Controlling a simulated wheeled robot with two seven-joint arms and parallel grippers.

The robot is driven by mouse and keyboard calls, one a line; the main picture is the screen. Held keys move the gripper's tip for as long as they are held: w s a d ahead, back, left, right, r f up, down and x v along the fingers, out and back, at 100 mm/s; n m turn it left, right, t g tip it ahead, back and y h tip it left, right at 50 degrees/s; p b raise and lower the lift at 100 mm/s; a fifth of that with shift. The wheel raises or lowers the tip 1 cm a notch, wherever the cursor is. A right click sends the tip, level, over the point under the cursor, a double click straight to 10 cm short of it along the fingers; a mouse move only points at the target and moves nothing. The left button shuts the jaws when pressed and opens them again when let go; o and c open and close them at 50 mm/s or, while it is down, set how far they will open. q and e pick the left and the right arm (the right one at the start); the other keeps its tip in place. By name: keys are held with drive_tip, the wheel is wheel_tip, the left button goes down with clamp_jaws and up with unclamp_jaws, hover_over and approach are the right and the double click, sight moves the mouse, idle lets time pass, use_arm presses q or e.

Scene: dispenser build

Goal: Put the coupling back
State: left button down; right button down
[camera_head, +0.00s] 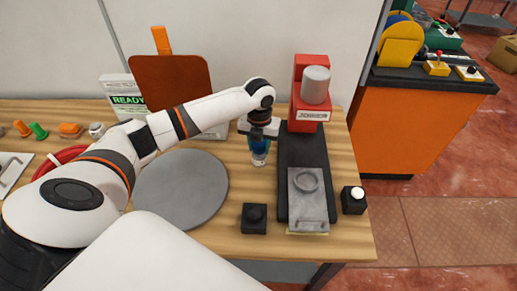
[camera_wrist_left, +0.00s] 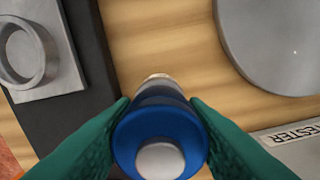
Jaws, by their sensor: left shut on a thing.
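The coupling, as I take it, is a short round part with a blue band and silver ends. It shows below my left gripper (camera_head: 260,136) in the head view (camera_head: 259,147), and end-on in the left wrist view (camera_wrist_left: 158,130). The green fingers of my left gripper (camera_wrist_left: 160,120) are shut on its two sides. It is over the wooden table, between the grey round disc (camera_head: 182,188) and the black base (camera_head: 292,150) of the red joiner. I cannot tell whether its lower end touches the table. My right gripper is not in view.
The red joiner (camera_head: 311,70) stands behind a grey fixture with a ring (camera_head: 308,212). Black button boxes (camera_head: 254,219) and (camera_head: 353,204) flank the base. A green part (camera_head: 38,131), an orange part (camera_head: 70,130) and a grey part (camera_head: 97,130) lie at the back left.

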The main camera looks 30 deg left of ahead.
sight(259, 152)
use_arm(q)
wheel_tip(259, 152, down, 2)
drive_tip(key=shift+f, duration=0.5)
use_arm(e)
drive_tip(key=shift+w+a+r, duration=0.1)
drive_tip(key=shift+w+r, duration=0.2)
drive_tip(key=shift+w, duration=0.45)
use_arm(q)
drive_tip(key=shift+f, duration=0.15)
drive_tip(key=c, duration=0.9)
unclamp_jaws()
drive_tip(key=shift+o, duration=0.2)
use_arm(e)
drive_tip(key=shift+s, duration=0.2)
use_arm(q)
drive_tip(key=shift+r, duration=0.25)
wheel_tip(259, 152, up, 12)
drive_tip(key=shift+f+b, duration=0.1)
drive_tip(key=shift+b, duration=0.4)
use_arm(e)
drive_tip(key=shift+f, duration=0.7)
use_arm(q)
drive_tip(key=shift+s, duration=0.1)
